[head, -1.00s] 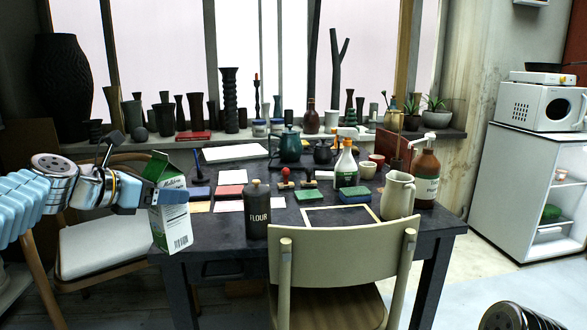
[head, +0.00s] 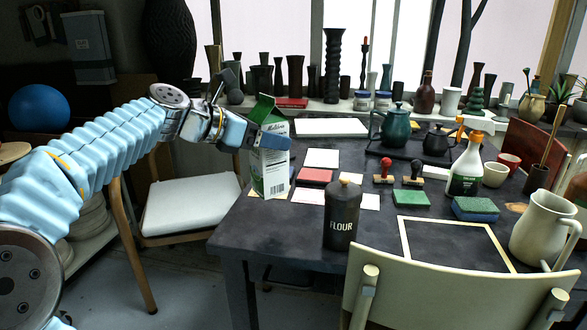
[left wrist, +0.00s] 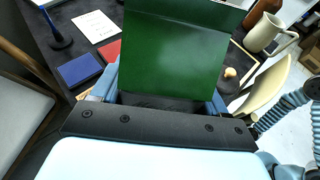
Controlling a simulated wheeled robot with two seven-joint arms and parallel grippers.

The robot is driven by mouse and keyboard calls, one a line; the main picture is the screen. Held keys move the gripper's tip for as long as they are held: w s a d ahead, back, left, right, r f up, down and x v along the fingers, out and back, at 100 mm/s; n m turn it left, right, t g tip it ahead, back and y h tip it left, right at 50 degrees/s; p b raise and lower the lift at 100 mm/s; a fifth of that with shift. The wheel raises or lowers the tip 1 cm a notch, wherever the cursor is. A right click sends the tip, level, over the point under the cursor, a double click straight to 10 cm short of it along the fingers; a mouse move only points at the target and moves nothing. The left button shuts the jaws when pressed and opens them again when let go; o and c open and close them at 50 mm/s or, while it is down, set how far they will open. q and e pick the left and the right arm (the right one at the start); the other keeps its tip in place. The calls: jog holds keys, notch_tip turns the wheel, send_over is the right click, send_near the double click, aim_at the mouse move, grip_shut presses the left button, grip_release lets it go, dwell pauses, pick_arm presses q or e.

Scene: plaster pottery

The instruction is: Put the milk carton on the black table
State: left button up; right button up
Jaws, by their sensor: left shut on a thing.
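The milk carton (head: 270,168), white and green with a barcode on its side, is upright at the left edge of the black table (head: 285,232). My left gripper (head: 262,139) is shut on its upper part. The carton's base shows against the tabletop edge; I cannot tell whether it touches. In the left wrist view the carton's green top (left wrist: 180,50) fills the space between the blue fingers of my left gripper (left wrist: 165,95). My right gripper is not in view.
A dark flour bottle (head: 342,215) stands near the table's front left. Paper cards and a red pad (head: 315,176) lie right of the carton. A cream chair (head: 460,290) stands in front, and a white-seated chair (head: 193,207) to the left. Bare tabletop shows left of the flour bottle.

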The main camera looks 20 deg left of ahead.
aim_at(268, 171)
pick_arm(q)
notch_tip(268, 171, down, 8)
jog(key=shift+r+b, duration=0.1)
jog(key=shift+b, duration=0.95)
jog(key=o, duration=1.8)
jog(key=shift+c, duration=0.2)
jog(key=p+v, duration=0.1)
jog(key=v, duration=1.1)
